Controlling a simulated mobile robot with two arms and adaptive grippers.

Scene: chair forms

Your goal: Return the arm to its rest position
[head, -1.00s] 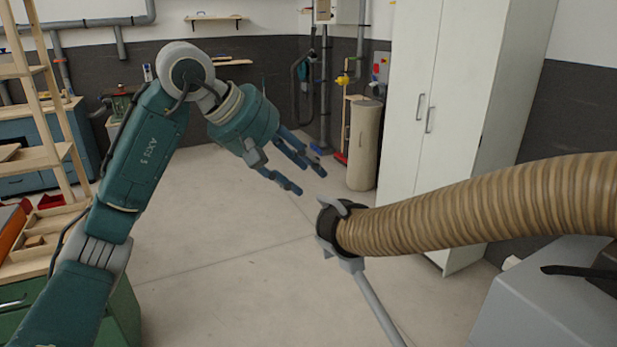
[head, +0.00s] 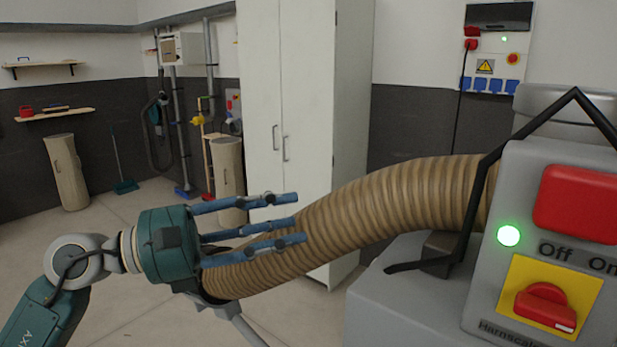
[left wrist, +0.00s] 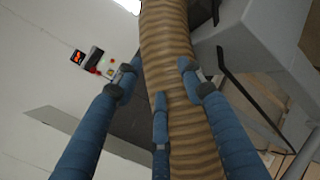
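My left arm comes in from the lower left in the head view. Its left gripper (head: 298,219) has blue fingers stretched out to the right, spread apart and empty. The fingers show in front of the ribbed brown hose (head: 400,205); whether they touch it I cannot tell. In the left wrist view the left gripper (left wrist: 160,85) is open, with the hose (left wrist: 165,30) running behind and between its fingers. My right gripper is not in view.
A grey machine (head: 400,300) with a red switch (head: 545,305), a red button and a lit green lamp stands close at the right. A tall white cabinet (head: 290,110) stands behind the hose. A beige bin (head: 67,172) stands at the left wall.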

